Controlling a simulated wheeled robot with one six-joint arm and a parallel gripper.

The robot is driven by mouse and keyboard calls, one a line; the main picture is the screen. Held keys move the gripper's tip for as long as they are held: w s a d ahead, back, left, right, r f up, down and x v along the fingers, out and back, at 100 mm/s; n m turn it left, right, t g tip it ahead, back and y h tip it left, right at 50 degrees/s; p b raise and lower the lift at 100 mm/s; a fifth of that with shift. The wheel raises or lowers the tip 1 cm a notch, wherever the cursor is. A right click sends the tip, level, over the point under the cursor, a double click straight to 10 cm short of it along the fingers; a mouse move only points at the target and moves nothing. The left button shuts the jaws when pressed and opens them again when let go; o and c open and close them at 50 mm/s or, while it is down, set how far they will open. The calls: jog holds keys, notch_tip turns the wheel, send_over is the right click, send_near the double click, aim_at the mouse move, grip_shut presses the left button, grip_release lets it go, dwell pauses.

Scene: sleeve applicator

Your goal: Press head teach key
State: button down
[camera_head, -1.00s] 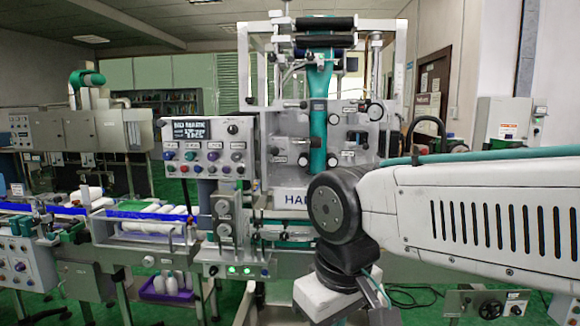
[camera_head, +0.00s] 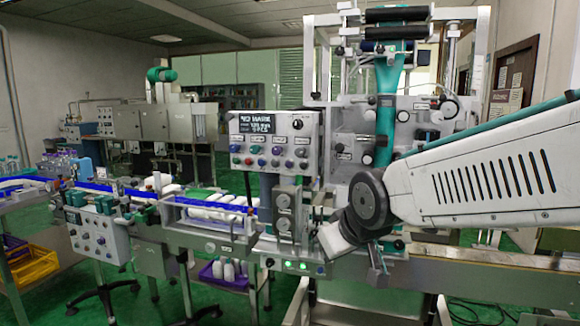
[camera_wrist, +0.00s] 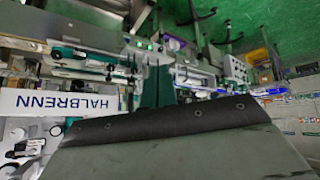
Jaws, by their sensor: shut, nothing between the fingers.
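The sleeve applicator's control panel (camera_head: 275,126) faces me left of my arm in the head view. It has a small lit display (camera_head: 258,123), a dark knob (camera_head: 298,124) and rows of coloured keys (camera_head: 276,151). The labels are too small to read, so I cannot tell which is the head teach key. My gripper (camera_head: 378,266) is at the low end of my arm, right of and below the panel, apart from the keys. It is shut and empty; its fingertips are hard to make out. The wrist view shows the HALBRENN sign (camera_wrist: 62,103), not the panel's keys.
A conveyor (camera_head: 215,222) with white bottles runs left of the machine. Green lamps (camera_head: 297,267) glow below the panel. A teal sleeve column (camera_head: 388,105) stands behind my arm. A smaller control box (camera_head: 97,232) stands at left. Green floor shows in front.

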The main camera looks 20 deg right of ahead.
aim_at(289, 165)
jog(key=w+a+r+n+t, duration=0.1)
jog(key=w+r+t, duration=0.1)
jog(key=w+t, duration=0.2)
jog(key=w+a+r+n+t+y, duration=0.1)
jog(key=w+t, duration=0.4)
jog(key=w, duration=0.6)
jog(key=w+a+r+n+t+y, duration=0.1)
jog(key=w+a+r+n+t, duration=0.1)
jog(key=w, duration=0.6)
jog(key=shift+w+a+r+n+t, duration=0.25)
jog(key=shift+a+r+n+t, duration=0.2)
jog(key=shift+r+t, duration=1.05)
jog(key=shift+r+g, duration=0.25)
jog(key=shift+g, duration=0.05)
jog(key=shift+w+d, duration=0.85)
jog(key=shift+w, duration=0.35)
jog(key=shift+w+d, duration=0.9)
jog(key=shift+w, duration=0.25)
jog(key=shift+w+d, duration=0.85)
jog(key=shift+w, duration=0.35)
jog(key=shift+w+d, duration=0.25)
jog(key=shift+w, duration=0.15)
